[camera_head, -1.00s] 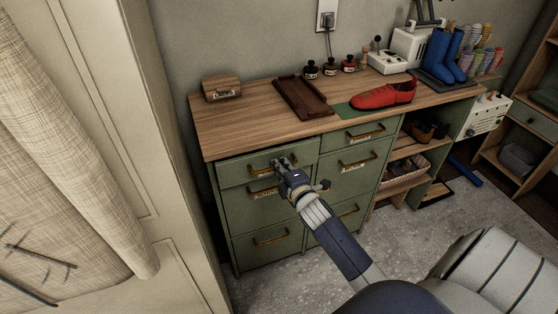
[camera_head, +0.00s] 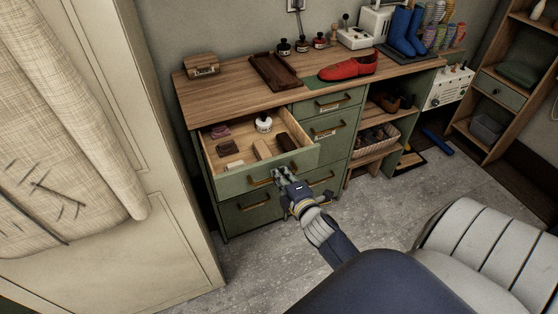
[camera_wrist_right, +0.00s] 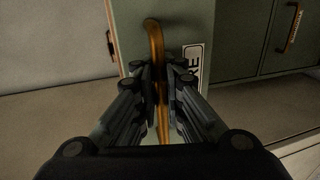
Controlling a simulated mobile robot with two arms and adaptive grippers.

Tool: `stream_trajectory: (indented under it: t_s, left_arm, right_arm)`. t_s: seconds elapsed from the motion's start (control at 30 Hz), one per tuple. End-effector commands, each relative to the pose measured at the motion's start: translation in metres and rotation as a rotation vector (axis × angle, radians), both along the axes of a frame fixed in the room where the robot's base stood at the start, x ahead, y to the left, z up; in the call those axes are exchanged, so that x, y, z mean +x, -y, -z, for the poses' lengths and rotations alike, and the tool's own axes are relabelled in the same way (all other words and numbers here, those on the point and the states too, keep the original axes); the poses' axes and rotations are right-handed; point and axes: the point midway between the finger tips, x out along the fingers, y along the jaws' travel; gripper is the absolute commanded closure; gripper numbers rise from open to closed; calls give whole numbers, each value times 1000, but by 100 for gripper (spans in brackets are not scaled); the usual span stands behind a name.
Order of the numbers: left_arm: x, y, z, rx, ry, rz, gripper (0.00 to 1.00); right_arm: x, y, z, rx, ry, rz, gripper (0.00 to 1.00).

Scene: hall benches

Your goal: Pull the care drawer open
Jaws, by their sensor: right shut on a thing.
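The care drawer (camera_head: 228,186) is the top left drawer of the green bench, and it stands well out from the cabinet. Inside lie a white-and-black jar (camera_head: 264,124), a few brushes or blocks and small items. My right gripper (camera_head: 280,175) is shut on the drawer's brass handle (camera_head: 259,181) at the front. In the right wrist view the handle (camera_wrist_right: 155,40) runs between the fingers (camera_wrist_right: 160,85), beside a white label that is partly hidden. My left gripper is not in view.
The wooden bench top (camera_head: 220,94) holds a small wooden box (camera_head: 201,66), a brown tray (camera_head: 275,73), a red shoe (camera_head: 348,68) and blue boots (camera_head: 406,30). A pale cabinet with a cloth (camera_head: 60,110) stands close on the left. The grey floor (camera_head: 390,190) in front is clear.

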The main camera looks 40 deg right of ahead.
Motion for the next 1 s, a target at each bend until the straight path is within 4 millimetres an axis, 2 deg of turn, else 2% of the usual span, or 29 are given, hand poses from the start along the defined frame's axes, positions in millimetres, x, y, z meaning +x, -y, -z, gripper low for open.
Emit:
stream_trajectory:
  t_s: [0.13, 0.47, 0.5, 0.53, 0.87, 1.0]
  left_arm:
    - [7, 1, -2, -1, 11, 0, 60]
    - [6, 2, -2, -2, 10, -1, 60]
    - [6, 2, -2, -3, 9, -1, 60]
    - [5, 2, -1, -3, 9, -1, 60]
    - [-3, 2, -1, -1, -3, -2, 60]
    - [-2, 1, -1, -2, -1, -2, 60]
  right_arm:
    - [-2, 0, -2, -1, 3, 1, 100]
    - [-2, 0, -2, -1, 4, 1, 100]
    - [-2, 0, -2, -1, 4, 1, 86]
    - [-2, 0, -2, -1, 4, 1, 83]
    - [-3, 0, -1, 0, 2, 0, 83]
    - [-11, -3, -2, 0, 0, 0, 83]
